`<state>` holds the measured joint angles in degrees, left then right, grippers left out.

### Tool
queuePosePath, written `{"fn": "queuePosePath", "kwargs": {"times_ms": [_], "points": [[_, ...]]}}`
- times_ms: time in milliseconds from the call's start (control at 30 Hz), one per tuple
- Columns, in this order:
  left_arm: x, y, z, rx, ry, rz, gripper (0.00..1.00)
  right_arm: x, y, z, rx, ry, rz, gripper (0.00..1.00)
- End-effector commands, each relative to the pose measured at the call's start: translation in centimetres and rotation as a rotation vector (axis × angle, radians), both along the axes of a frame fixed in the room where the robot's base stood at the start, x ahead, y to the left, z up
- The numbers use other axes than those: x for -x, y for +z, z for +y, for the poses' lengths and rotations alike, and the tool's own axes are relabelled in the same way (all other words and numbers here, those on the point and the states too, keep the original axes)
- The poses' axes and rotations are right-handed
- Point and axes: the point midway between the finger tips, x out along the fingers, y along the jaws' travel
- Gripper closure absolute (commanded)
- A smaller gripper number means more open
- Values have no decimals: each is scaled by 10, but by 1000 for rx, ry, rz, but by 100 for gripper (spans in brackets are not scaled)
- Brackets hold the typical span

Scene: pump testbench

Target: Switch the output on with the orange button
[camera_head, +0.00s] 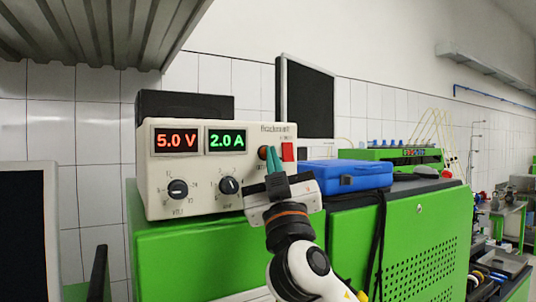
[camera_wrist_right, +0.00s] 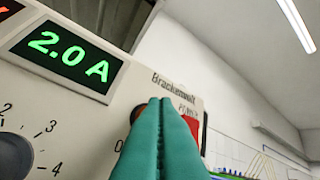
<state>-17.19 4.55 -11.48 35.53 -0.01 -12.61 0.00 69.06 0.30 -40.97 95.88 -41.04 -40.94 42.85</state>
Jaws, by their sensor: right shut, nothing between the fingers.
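The cream power supply (camera_head: 205,132) stands on a green cabinet and reads 5.0 V in red and 2.0 A in green. The round orange button (camera_head: 263,152) is on the right of its front panel, partly covered by my fingertips. A red rocker switch (camera_head: 287,151) sits just right of it. My right gripper (camera_head: 272,150) is shut and empty, its teal fingers pointing at the panel at the button's right edge. In the right wrist view the fingers (camera_wrist_right: 162,104) hide most of the button (camera_wrist_right: 138,112); I cannot tell whether they touch it. My left gripper is not in view.
Two black knobs, the voltage knob (camera_head: 177,189) and the current knob (camera_head: 229,186), sit below the displays. A blue case (camera_head: 345,175) lies right of the supply on the green cabinet (camera_head: 425,235). A dark monitor (camera_head: 308,100) stands behind. A metal shelf (camera_head: 90,35) hangs at upper left.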

Motion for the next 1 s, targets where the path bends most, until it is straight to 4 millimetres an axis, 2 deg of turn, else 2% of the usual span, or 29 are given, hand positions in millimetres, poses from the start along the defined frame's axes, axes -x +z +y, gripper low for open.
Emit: {"fn": "queuePosePath", "kwargs": {"times_ms": [533, 1000], "points": [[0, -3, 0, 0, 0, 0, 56, -4, 0, 2, -1, 0, 0, 100], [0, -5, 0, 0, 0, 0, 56, 10, -1, -7, -1, 0, 1, 100]]}}
